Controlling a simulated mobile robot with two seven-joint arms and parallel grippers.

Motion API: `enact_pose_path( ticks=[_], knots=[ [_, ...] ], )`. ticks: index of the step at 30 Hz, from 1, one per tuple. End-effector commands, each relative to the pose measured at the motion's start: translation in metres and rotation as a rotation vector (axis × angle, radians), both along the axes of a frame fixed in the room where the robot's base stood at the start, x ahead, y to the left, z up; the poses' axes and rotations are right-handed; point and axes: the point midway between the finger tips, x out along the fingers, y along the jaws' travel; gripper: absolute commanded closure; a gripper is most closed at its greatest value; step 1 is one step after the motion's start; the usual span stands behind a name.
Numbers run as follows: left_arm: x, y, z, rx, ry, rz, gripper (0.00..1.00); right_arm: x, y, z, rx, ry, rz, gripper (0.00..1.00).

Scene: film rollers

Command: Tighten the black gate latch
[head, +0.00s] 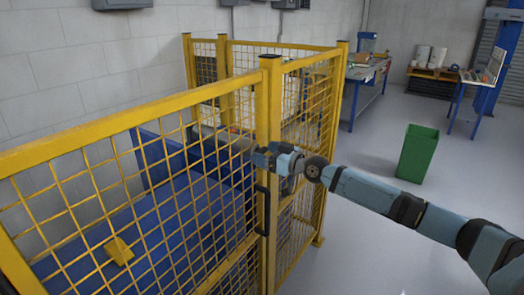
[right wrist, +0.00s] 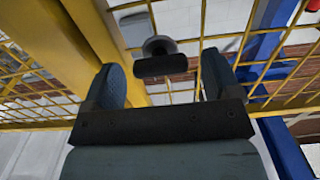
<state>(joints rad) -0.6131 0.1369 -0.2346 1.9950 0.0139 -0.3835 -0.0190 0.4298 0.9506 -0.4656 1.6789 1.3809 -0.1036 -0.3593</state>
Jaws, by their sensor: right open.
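The black gate latch (right wrist: 160,66) shows in the right wrist view as a dark bar on a round grey base, in front of the yellow mesh. It lies between the two spread fingers of my right gripper (right wrist: 162,84), a little beyond them, with gaps on both sides. In the head view my right gripper (head: 262,157) is at the yellow gate post, above the long black handle (head: 262,208). I cannot make out the latch itself there; the gripper seems to cover it. My left gripper is not in view.
Yellow mesh fence panels (head: 130,131) and a thick yellow post (head: 270,95) stand close to the right gripper. A blue surface (head: 100,240) lies behind the mesh. A green bin (head: 417,153) stands on open grey floor at right. A blue workbench (head: 366,80) is farther back.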

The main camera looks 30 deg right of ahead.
Motion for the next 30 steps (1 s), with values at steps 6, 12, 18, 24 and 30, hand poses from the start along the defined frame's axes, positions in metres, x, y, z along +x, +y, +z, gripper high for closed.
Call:
enact_pose_path(
  ticks=[6, 12, 18, 24, 30],
  knots=[
    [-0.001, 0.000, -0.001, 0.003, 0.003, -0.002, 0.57, 0.015, 0.006, 0.000, 0.001, 0.000, 0.000, 0.17],
    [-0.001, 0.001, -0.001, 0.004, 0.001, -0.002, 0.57, 0.016, 0.007, 0.000, 0.000, 0.000, 0.000, 0.17],
    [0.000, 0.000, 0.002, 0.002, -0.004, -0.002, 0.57, 0.016, 0.007, 0.000, 0.000, 0.000, 0.000, 0.45],
    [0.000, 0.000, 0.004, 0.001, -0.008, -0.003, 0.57, 0.016, 0.007, 0.000, 0.001, 0.000, 0.000, 0.66],
    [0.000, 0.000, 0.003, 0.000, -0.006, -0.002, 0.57, 0.016, 0.007, -0.001, 0.026, 0.011, 0.000, 0.66]
  ],
)
